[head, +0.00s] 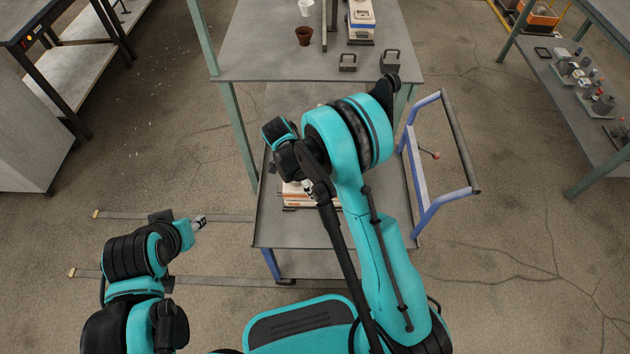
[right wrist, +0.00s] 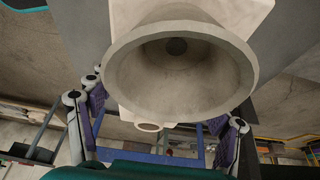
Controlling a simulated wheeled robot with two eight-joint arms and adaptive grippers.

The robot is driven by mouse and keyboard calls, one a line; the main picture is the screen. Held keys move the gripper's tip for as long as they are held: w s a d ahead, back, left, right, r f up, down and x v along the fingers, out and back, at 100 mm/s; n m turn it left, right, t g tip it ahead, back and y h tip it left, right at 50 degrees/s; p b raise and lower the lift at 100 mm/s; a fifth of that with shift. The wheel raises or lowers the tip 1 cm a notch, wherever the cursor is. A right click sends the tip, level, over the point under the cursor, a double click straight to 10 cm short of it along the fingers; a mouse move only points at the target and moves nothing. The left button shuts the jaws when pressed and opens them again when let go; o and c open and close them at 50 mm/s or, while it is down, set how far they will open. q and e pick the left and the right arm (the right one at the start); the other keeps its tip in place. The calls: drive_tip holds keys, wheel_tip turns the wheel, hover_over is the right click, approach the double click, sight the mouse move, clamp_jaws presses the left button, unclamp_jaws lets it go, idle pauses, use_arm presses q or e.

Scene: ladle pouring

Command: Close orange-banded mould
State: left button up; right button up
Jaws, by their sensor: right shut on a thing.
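A pale block with an orange band, the orange-banded mould (head: 296,198), sits on the lower cart deck, largely hidden under my right arm. My right gripper (head: 308,187) is over it in the head view. In the right wrist view my right gripper (right wrist: 155,118) is shut on a pale mould half (right wrist: 124,14) with a wide grey pouring cup (right wrist: 180,72) facing the camera. A smaller round opening shows below the cup. I cannot tell whether this half touches the block below. My left gripper (head: 200,222) is away to the left over the floor; its opening is too small to judge.
A grey table (head: 270,62) at the back carries a white cup (head: 306,8), a brown pot (head: 304,36), another orange-striped block (head: 361,20) and two grey weights (head: 348,63). The cart's blue handle (head: 425,180) stands at the right.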

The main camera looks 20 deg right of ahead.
drive_tip(key=shift+f+b, duration=0.5)
drive_tip(key=shift+b, duration=0.05)
idle(0.4)
drive_tip(key=o, duration=1.9)
drive_tip(key=v, duration=1.2)
drive_tip(key=shift+a, duration=0.1)
